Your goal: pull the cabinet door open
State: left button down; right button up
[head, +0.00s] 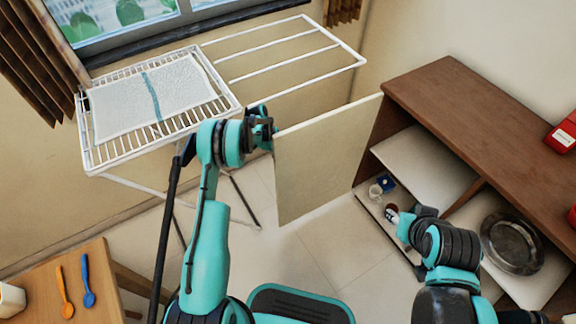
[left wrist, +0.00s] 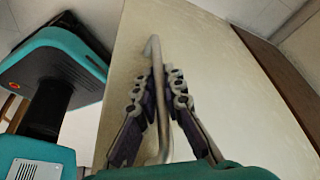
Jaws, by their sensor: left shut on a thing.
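The cabinet door (head: 325,160) is a pale panel, swung well out from the brown cabinet (head: 455,95) with the shelves behind it exposed. It also fills the middle of the left wrist view (left wrist: 220,60). My left gripper (head: 270,127) is at the door's outer edge. In the left wrist view its dark fingers (left wrist: 163,80) are closed around the metal bar handle (left wrist: 163,135). My right gripper (head: 392,214) is low in front of the open shelves, by the cup; its jaw opening is too small to make out.
A white drying rack (head: 225,104) with a towel stands close behind my left gripper. A wooden table (head: 75,262) with two spoons is at lower left.

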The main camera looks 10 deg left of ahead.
pick_arm(q)
jog(key=shift+w+a, duration=0.1)
jog(key=shift+a, duration=0.3)
jog(key=c, duration=1.8)
grip_release()
jog(key=shift+o, duration=1)
jog(key=shift+a, duration=0.1)
pick_arm(e)
jog(key=shift+a, duration=0.1)
